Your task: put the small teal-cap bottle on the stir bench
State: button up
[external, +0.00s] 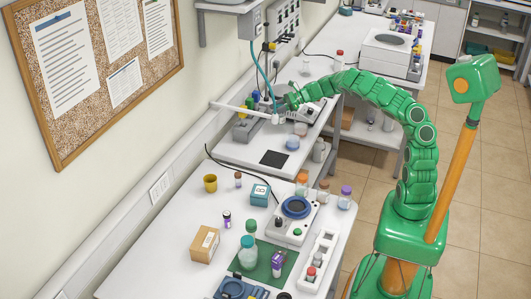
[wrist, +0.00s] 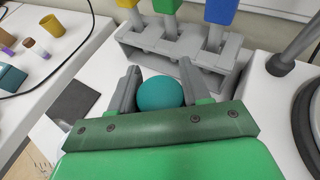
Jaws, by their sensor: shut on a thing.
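A round teal cap (wrist: 160,92) sits between the two fingers of my gripper (wrist: 160,85) in the wrist view. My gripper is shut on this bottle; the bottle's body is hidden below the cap. In the external view my gripper (external: 287,103) is over the far part of the middle white bench (external: 235,150), by a grey rack, and the held bottle is too small to make out. I cannot tell from a label which bench is the stir bench. A larger teal-cap bottle (external: 248,252) stands on the green mat of the near bench.
A grey rack (wrist: 185,55) with blue, yellow and green-handled tools stands just beyond my fingers. A dark pad (external: 273,158) lies at the middle bench's front. Jars (external: 292,143) stand at its right side. Clear white surface lies left of the pad.

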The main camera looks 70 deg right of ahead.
jog(key=shift+w+f, duration=0.2)
jog(key=shift+w, duration=0.05)
jog(key=shift+w+f, duration=0.1)
jog(key=shift+f, duration=0.05)
jog(key=shift+d+f, duration=0.1)
jog(key=shift+f, duration=1.45)
jog(key=o, duration=1.2)
jog(key=shift+f, duration=0.1)
jog(key=v, duration=1.2)
